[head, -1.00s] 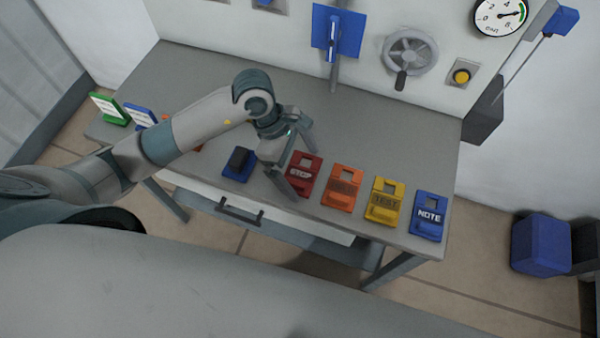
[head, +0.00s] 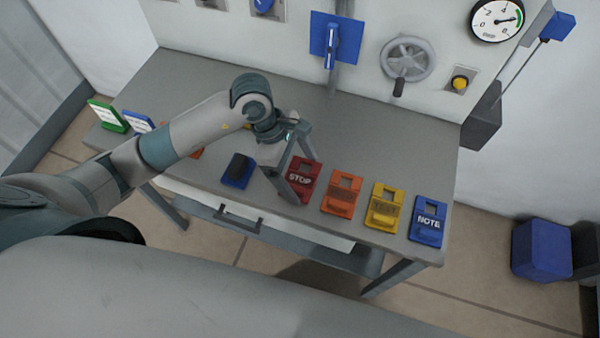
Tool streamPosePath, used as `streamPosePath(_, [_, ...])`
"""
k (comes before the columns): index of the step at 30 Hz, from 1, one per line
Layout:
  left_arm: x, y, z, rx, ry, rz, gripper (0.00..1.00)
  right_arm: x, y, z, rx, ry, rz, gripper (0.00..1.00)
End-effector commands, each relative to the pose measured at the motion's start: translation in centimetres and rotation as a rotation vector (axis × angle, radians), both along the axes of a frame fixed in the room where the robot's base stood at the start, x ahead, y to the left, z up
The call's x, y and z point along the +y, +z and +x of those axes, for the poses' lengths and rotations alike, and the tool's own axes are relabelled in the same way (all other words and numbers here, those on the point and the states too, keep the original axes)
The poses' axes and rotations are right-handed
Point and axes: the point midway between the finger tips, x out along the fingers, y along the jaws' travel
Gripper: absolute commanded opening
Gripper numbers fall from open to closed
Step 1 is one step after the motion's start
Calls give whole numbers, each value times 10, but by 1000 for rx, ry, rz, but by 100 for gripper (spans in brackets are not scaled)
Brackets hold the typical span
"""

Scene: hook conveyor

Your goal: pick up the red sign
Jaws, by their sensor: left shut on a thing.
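The red sign (head: 304,180) is marked STOP and lies on the grey table (head: 390,140), in a row with other coloured signs. My left gripper (head: 298,180) comes in from the left and is shut on the red sign. Its fingers cover the sign's left side and part of its upper edge. Whether the sign is clear of the tabletop cannot be told. My right gripper is not in view.
An orange sign (head: 341,193), a yellow sign (head: 383,205) and a blue NOTE sign (head: 428,221) lie to the right. A blue item with a black block (head: 238,170) lies to the left. A handwheel (head: 408,58) is on the wall behind.

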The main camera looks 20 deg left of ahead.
Motion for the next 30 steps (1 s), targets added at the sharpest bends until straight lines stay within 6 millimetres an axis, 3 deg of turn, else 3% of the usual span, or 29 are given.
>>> streamPosePath(5, [0, 15, 1, -5, -1, 0, 64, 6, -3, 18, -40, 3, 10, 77])
streamPosePath(9, [-1, 35, 1, -8, -3, 0, 64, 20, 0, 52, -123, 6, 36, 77])
streamPosePath(23, [-63, 91, -75, -7, -8, -3, 64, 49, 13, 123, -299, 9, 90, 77])
streamPosePath(30, [-69, 101, -84, 0, -1, 1, 64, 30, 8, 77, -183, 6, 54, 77])
